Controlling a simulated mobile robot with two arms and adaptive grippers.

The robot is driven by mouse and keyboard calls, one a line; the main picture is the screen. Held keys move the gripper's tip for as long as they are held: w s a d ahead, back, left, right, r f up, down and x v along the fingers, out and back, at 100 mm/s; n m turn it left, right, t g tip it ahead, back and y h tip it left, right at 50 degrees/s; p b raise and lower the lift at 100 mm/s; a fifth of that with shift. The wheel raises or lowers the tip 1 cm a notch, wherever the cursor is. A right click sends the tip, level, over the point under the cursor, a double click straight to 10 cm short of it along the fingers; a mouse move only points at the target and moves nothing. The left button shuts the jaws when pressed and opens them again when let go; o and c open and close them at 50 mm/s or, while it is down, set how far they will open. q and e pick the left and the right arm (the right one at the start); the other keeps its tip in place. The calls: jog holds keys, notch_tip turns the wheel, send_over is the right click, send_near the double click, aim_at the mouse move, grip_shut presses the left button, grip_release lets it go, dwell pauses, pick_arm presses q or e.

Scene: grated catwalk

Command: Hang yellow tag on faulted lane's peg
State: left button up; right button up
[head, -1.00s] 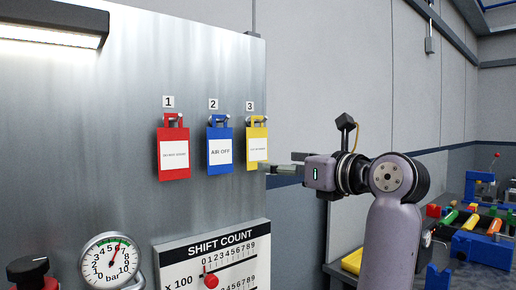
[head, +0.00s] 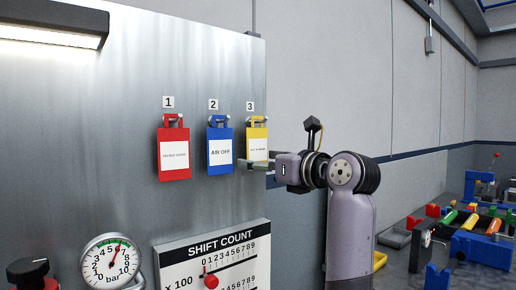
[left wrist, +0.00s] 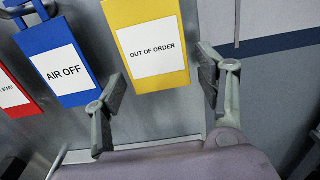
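The yellow tag (head: 257,143), reading OUT OF ORDER in the left wrist view (left wrist: 152,48), hangs on hook 3 of the metal panel. My left gripper (head: 244,165) is at its lower part. In the left wrist view the fingers (left wrist: 162,85) are spread, one on each side of the tag's lower end, with gaps visible. The tag still hangs from its hook. Coloured rollers and blocks (head: 470,217) stand on a bench at the far right; no lane peg or fault sign can be made out there. My right gripper is out of view.
A red tag (head: 173,152) and a blue AIR OFF tag (head: 220,151) hang left of the yellow one.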

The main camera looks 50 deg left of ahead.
pick_arm(q)
jog(key=c, duration=0.8)
jog(key=shift+o, duration=0.2)
jog(key=shift+r, duration=0.35)
jog(key=shift+d, duration=0.15)
jog(key=shift+d, duration=0.7)
jog(key=shift+d+r, duration=0.1)
jog(key=shift+d, duration=0.05)
jog(key=shift+s+d+r+p, duration=0.1)
jog(key=shift+d+r+p, duration=0.25)
jog(key=shift+d, duration=0.35)
jog(key=shift+d, duration=0.15)
